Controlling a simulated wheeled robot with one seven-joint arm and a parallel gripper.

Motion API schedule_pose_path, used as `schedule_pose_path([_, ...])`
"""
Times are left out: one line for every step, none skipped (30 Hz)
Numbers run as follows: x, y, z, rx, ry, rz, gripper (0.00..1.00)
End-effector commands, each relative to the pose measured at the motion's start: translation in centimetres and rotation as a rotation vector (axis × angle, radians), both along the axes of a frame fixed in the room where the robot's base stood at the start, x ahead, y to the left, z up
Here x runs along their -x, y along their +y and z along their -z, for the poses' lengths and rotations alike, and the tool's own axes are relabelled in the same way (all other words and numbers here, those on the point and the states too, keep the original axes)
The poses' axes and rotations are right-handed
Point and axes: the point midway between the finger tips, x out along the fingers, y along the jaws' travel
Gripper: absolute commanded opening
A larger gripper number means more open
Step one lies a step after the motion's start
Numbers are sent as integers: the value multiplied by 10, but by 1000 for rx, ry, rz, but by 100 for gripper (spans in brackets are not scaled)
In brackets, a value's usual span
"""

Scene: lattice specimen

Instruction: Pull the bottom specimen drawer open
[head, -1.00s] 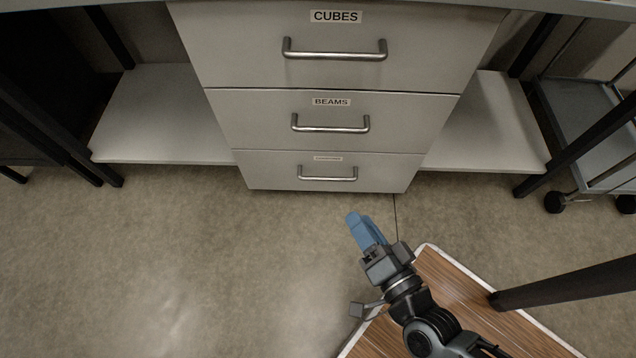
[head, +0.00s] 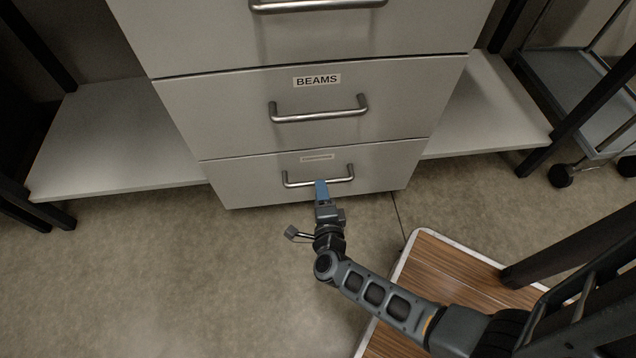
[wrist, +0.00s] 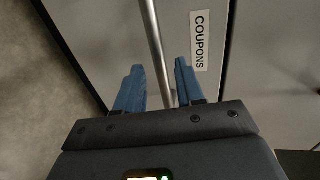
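The bottom drawer (head: 240,185) is labelled COUPONS in the wrist view (wrist: 262,70), and its front looks flush with the drawer above. Its metal bar handle (head: 293,184) runs across the front; in the wrist view the handle (wrist: 153,30) passes between my fingers. My gripper (head: 321,186) has blue fingers and reaches the middle of this handle. In the wrist view my gripper (wrist: 160,78) has one finger on each side of the bar, with gaps showing, so it is open around it. Any contact is hard to tell.
The BEAMS drawer (head: 220,110) and another drawer (head: 200,35) are above, both with bar handles. White shelves (head: 110,140) flank the cabinet. A wood-topped surface (head: 425,270) is at lower right, a wheeled cart (head: 575,90) at right. The floor (head: 170,280) in front is clear at left.

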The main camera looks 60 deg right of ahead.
Motion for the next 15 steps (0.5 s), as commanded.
schedule_pose_path([-5, -7, 4, 1, -1, 0, 38])
schedule_pose_path([-8, -10, 5, 1, -1, 0, 38])
schedule_pose_path([-12, -15, 6, 1, -1, 0, 38])
schedule_pose_path([-14, -18, 7, 2, 0, 1, 38])
schedule_pose_path([-16, -21, 7, 1, 0, 0, 38])
schedule_pose_path([-19, -24, 8, 1, 0, -1, 38])
schedule_pose_path([-21, -26, 9, 1, 0, -1, 38])
schedule_pose_path([-23, -28, 9, 1, 0, -1, 38])
schedule_pose_path([-24, -30, 9, 0, 1, -1, 38])
schedule_pose_path([-25, -32, 10, 0, 1, -1, 38])
schedule_pose_path([-26, -33, 10, 1, 1, -1, 38])
schedule_pose_path([-26, -34, 10, 0, 2, -1, 38])
schedule_pose_path([-27, -34, 10, 0, 2, -1, 38])
schedule_pose_path([-27, -34, 10, 0, 2, -2, 38])
schedule_pose_path([-27, -34, 10, 0, 2, -2, 38])
